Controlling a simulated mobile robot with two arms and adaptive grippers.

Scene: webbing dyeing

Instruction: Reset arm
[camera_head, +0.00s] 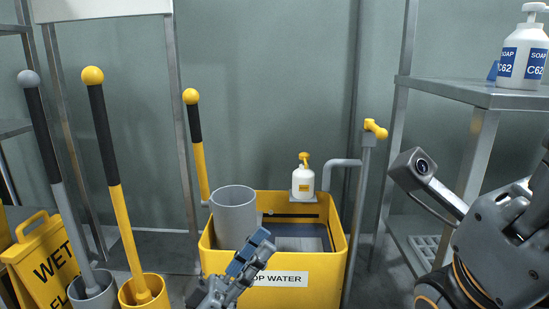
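My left gripper (250,256) shows at the bottom centre, in front of the yellow mop-water bin (328,282). Its blue-padded fingers point up and to the right. They overlap from this angle, so I cannot tell whether they are open or shut. I see no object held in them. My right arm (500,245) comes in from the right edge, with a small camera on a bracket (413,168) at its upper left. The fingers of the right gripper are not in view.
A grey bucket (234,216) stands in the bin. A soap bottle with a yellow pump (303,181) sits at its back, near a yellow-handled tap (375,129). A metal shelf (480,93) with soap bottles (523,55) is at right. A yellow wet-floor sign (45,265) and long-handled tools (122,215) stand left.

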